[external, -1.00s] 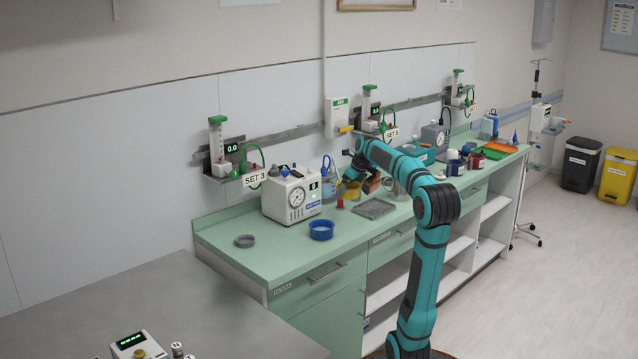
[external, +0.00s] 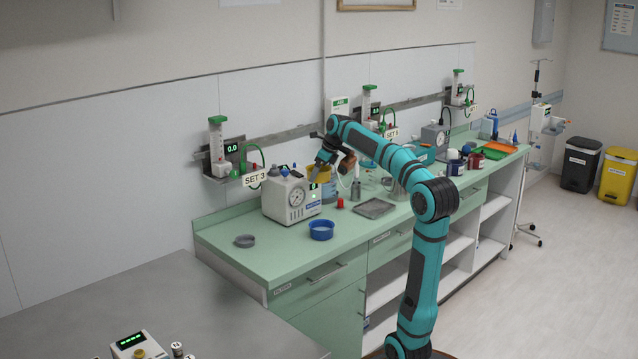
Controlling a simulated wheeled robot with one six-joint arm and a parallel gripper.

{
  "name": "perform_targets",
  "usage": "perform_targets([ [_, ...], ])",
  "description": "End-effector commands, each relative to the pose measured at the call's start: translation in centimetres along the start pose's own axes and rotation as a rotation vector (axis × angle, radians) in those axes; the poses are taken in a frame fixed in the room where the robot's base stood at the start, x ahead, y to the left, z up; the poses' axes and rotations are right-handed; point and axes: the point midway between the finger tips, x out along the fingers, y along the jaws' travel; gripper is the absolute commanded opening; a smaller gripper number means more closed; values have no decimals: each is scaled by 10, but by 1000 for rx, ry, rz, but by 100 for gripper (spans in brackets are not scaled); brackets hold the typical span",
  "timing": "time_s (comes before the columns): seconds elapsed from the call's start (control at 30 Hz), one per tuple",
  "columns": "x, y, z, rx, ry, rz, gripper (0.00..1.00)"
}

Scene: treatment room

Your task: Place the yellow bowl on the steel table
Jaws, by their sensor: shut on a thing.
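The yellow bowl (external: 319,190) is held up just behind and to the right of the white gauge machine on the green counter. My gripper (external: 322,172) is shut on it from above; the fingertips are small and partly hidden at the bowl's edge. The bowl looks raised above the counter, though its exact height is hard to tell. The steel table (external: 150,300) is the grey surface at the lower left, with its middle bare.
The white gauge machine (external: 291,197) stands close to the held bowl. A blue bowl (external: 321,230) and a small grey dish (external: 245,241) sit on the green counter (external: 275,258). A device with a green display (external: 136,345) stands at the steel table's front edge.

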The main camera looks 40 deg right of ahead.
Motion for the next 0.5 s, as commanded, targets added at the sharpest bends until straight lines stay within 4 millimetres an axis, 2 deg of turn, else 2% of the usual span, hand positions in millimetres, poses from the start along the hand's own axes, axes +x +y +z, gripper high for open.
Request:
perform_targets([
  [0.2, 17, 48, 41, -118, -1, 52, 68],
  [0.5, 36, 119, 87, -273, -1, 121, 68],
])
